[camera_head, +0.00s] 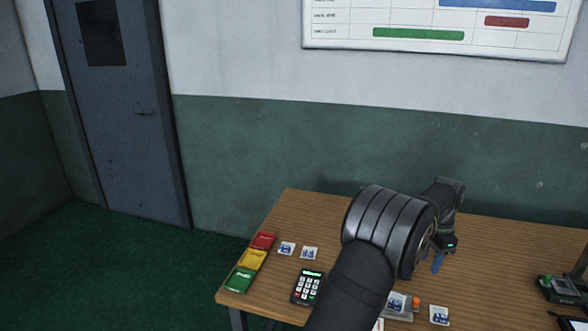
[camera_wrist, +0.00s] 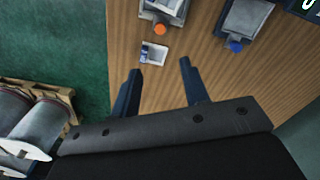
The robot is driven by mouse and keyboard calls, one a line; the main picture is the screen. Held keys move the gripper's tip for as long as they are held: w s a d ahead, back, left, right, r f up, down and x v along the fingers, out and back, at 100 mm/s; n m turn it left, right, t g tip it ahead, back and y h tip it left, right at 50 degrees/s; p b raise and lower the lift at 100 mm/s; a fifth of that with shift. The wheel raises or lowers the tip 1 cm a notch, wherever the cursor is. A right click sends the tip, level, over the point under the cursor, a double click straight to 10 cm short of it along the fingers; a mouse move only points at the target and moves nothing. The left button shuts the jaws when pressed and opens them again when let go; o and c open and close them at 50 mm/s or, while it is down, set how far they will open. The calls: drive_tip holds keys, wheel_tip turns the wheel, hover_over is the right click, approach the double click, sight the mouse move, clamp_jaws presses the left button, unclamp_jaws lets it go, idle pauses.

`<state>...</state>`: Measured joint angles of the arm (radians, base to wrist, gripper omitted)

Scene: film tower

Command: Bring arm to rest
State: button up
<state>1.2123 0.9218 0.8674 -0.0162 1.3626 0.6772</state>
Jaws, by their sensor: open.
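My arm reaches up over the wooden table (camera_head: 300,215) in the head view, and its thick dark links hide the middle of the tabletop. In the wrist view my gripper (camera_wrist: 160,73) is open, with two dark blue fingers apart and nothing between them. The bare wood of the table (camera_wrist: 195,60) lies below the fingers. A small white card (camera_wrist: 155,55) with a blue print lies just beyond the left fingertip, apart from it.
Red (camera_head: 263,241), yellow (camera_head: 252,259) and green (camera_head: 240,280) trays line the table's left edge. A keypad (camera_head: 308,286) and several white cards (camera_head: 439,315) lie nearby. A dark device (camera_head: 563,289) stands at right. Rolls on a pallet (camera_wrist: 45,115) stand on the floor.

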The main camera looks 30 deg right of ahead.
sight(418, 299)
wheel_tip(418, 299, down, 15)
drive_tip(key=shift+s+a+f, duration=0.1)
idle(0.3)
idle(0.4)
wheel_tip(418, 299, up, 18)
drive_tip(key=f, duration=0.1)
wheel_tip(418, 299, down, 16)
drive_tip(key=shift+f, duration=0.25)
drive_tip(key=shift+w+a+f, duration=0.25)
drive_tip(key=shift+w+a, duration=1.25)
drive_tip(key=shift+w, duration=0.05)
